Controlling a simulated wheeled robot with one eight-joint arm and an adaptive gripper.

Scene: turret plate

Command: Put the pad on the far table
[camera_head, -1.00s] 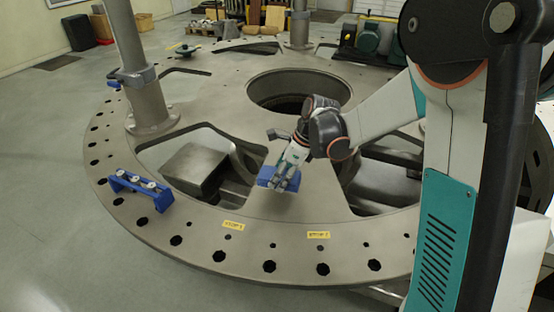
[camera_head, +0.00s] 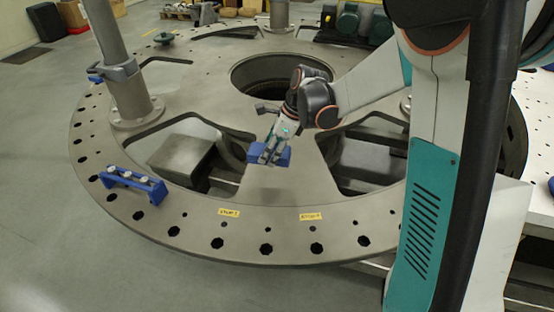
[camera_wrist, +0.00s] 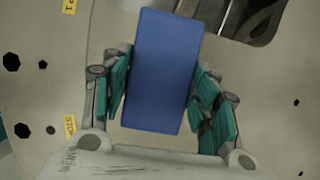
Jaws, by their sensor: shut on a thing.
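The pad is a blue rectangular block (camera_wrist: 162,70); in the head view it shows as a small blue piece (camera_head: 283,157). My gripper (camera_head: 270,154) is shut on it, with a teal finger on each side of the block in the wrist view (camera_wrist: 161,88). The pad is held over the grey turret plate (camera_head: 290,205), near the spoke between two openings. I cannot tell its exact height above the plate. A white perforated table top (camera_head: 535,95) shows at the right edge, partly behind my arm; I cannot tell whether it is the far table.
A grey post (camera_head: 125,80) rises on the left. The plate has a large round hole (camera_head: 280,75) and several openings. Yellow labels (camera_head: 229,212) mark the front rim.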

